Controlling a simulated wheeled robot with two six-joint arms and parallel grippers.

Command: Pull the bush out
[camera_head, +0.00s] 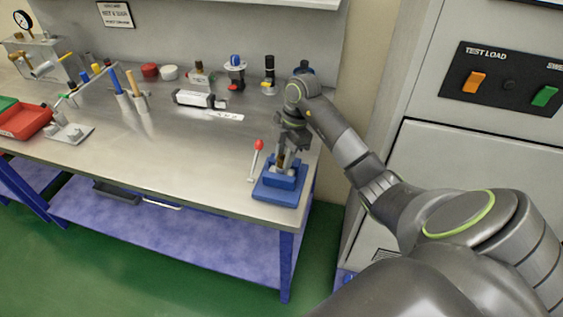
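A blue fixture (275,190) stands near the right front corner of the steel bench. My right gripper (287,163) points down right over it, with its fingertips at the top of the fixture. A small brownish piece shows between or beside the fingers, perhaps the bush; it is mostly hidden and too small to make out. I cannot tell whether the fingers are closed on it. A lever with a red knob (258,145) stands just left of the fixture. My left gripper is out of view.
A white-and-black block (200,99), a bottle (199,76) and several small fittings stand along the back of the bench. A red bin (24,122) is at the far left. The bench middle is clear. A cabinet (463,160) stands on the right.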

